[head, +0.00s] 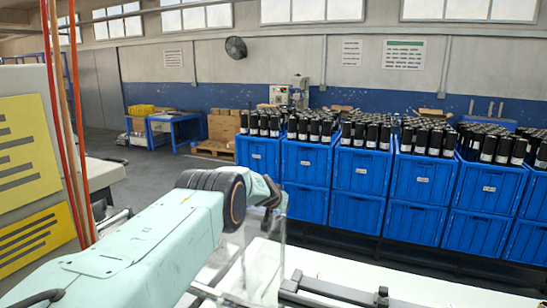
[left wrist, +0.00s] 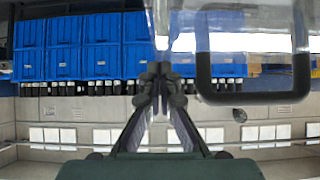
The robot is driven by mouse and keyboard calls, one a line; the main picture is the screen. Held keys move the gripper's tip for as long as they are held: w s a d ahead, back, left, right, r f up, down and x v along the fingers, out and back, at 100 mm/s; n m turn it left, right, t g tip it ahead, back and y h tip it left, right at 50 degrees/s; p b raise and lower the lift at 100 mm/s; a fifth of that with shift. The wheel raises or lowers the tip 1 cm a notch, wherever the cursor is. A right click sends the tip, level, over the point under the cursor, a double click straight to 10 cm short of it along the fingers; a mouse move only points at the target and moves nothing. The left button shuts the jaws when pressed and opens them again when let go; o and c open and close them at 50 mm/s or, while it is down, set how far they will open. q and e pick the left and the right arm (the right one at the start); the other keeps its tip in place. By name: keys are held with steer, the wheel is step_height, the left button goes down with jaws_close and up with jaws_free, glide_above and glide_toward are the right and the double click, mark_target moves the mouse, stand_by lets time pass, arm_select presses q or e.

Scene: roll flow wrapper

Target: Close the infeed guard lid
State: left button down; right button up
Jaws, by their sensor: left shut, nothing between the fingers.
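The infeed guard lid is a clear panel (head: 262,262) in the lower middle of the head view, beyond my left arm. It appears to stand raised. In the left wrist view, which is upside down, the clear lid (left wrist: 225,22) fills the top right part, with a black U-shaped handle (left wrist: 253,98) on it. My left gripper (left wrist: 160,72) is shut and empty, beside the handle. Whether its fingertips touch the lid cannot be told. In the head view the gripper (head: 274,197) is partly hidden behind my wrist. My right gripper is not in view.
Blue crates (head: 358,175) full of black-capped bottles stand in rows at the right. A white machine bed with dark rails (head: 340,292) lies at the bottom. A panel with yellow signs (head: 25,150) and red posts stands close at the left. Open floor lies behind.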

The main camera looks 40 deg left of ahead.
arm_select(q)
steer(key=shift+d+f, duration=0.1)
steer(key=shift+f, duration=0.25)
